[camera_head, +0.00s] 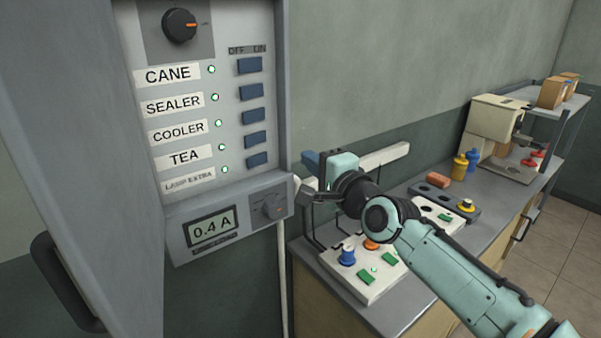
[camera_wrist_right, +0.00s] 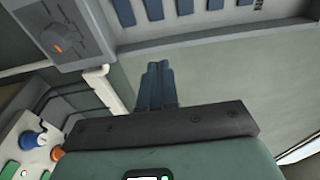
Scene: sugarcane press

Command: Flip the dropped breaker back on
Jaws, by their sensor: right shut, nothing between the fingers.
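The breaker panel (camera_head: 228,120) is open on the left in the head view. Its rows read CANE, SEALER, COOLER, TEA and LAMP EXTRA. Each row has a lit green lamp and a blue switch, such as the CANE switch (camera_head: 250,65) and the LAMP EXTRA switch (camera_head: 257,160). All the switches look lined up in one column under the OFF ON label, none visibly out of line. My right gripper (camera_head: 309,159) is shut and empty, just right of the panel and apart from it. Its blue fingers (camera_wrist_right: 157,75) point towards the panel in the wrist view. My left gripper is not in view.
A meter (camera_head: 213,227) reading 0.4 A and an orange-marked knob (camera_head: 268,208) sit below the switches. The panel door (camera_head: 75,150) stands open at left. A counter (camera_head: 478,225) with a white button box (camera_head: 345,283) lies below my right arm.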

